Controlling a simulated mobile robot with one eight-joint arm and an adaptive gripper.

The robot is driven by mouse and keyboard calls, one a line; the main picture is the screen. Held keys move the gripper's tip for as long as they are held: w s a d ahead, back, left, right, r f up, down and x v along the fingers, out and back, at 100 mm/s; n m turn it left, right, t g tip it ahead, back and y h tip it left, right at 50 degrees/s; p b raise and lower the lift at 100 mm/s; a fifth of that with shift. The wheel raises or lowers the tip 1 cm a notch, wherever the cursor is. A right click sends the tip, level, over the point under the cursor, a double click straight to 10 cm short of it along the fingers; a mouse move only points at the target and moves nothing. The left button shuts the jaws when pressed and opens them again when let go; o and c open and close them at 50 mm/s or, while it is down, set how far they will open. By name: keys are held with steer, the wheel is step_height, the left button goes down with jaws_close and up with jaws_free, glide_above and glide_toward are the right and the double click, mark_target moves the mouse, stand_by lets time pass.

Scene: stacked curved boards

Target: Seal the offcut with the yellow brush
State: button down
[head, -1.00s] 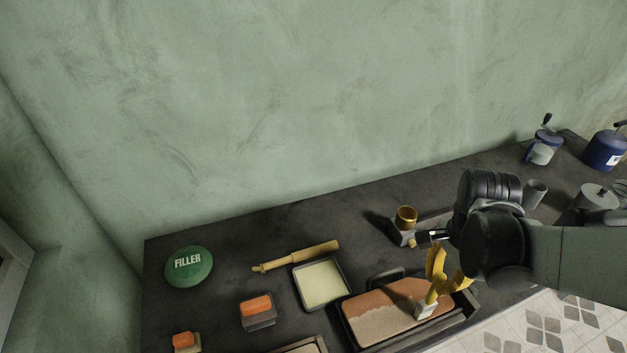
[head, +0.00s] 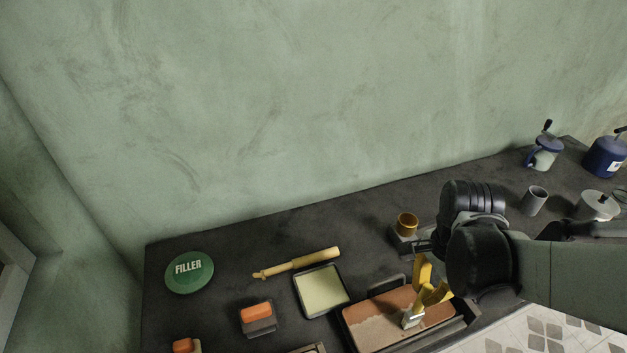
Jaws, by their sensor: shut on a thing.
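My gripper (head: 432,282) reaches in from the right and is shut on the yellow brush (head: 423,271). The dark wrist hides part of the grip. The brush points down, with its pale head (head: 412,318) at the surface of the offcut (head: 385,308); whether it touches is hard to tell. The offcut is a flat board in a dark holder, reddish-brown over most of its top, with a paler beige patch (head: 375,331) at the lower left. The boundary between the two tones is uneven.
A square tray of pale yellow liquid (head: 321,290), a wooden-handled tool (head: 297,263), an orange-topped block (head: 257,317) and a green filler lid (head: 189,272) lie to the left. A gold cup (head: 407,224) stands behind; a grey cup (head: 534,201) is at right.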

steer(key=shift+a, duration=0.15)
steer(key=shift+s+a, duration=0.25)
steer(key=shift+a, duration=0.45)
steer(key=shift+s+a, duration=0.25)
steer(key=shift+a, duration=0.45)
steer(key=shift+s+a+f, duration=0.1)
steer(key=shift+s+a, duration=0.15)
steer(key=shift+a, duration=0.55)
steer(key=shift+s+a, duration=0.25)
steer(key=shift+a, duration=0.5)
steer(key=shift+s+a+p, duration=0.15)
steer(key=shift+s+a, duration=0.1)
steer(key=shift+a, duration=0.55)
steer(key=shift+s+a+p, duration=0.15)
steer(key=shift+s+a, duration=0.05)
steer(key=shift+a, duration=0.65)
